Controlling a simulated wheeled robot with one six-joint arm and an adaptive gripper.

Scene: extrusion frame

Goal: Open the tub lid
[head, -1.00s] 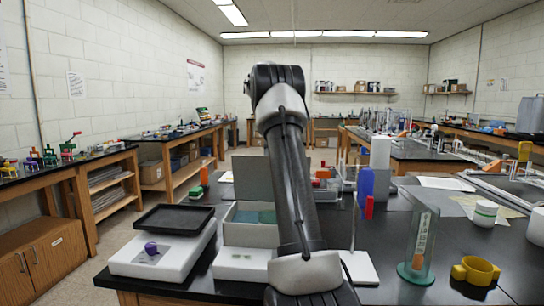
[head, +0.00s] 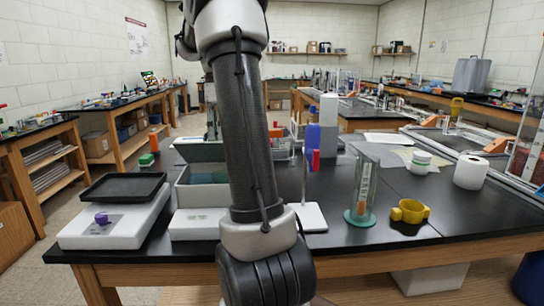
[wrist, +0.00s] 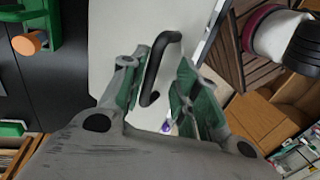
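The tub (head: 202,196) is a pale grey box on the black bench, left of my arm in the head view. Its lid (head: 190,151) stands raised at the back edge, and the teal inside shows. In the wrist view a pale panel, which looks like the lid (wrist: 115,30), carries a black bar handle (wrist: 163,46). My gripper (wrist: 157,75) is open, with its green-padded fingers on either side of the handle. I cannot tell whether either finger touches it. In the head view my arm hides most of the gripper.
A white balance with a black tray (head: 122,187) stands left of the tub. A white stand (head: 310,215), a glass cylinder (head: 362,190) and a yellow ring-shaped object (head: 410,211) stand to the right. The bench's front edge and open floor lie before me.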

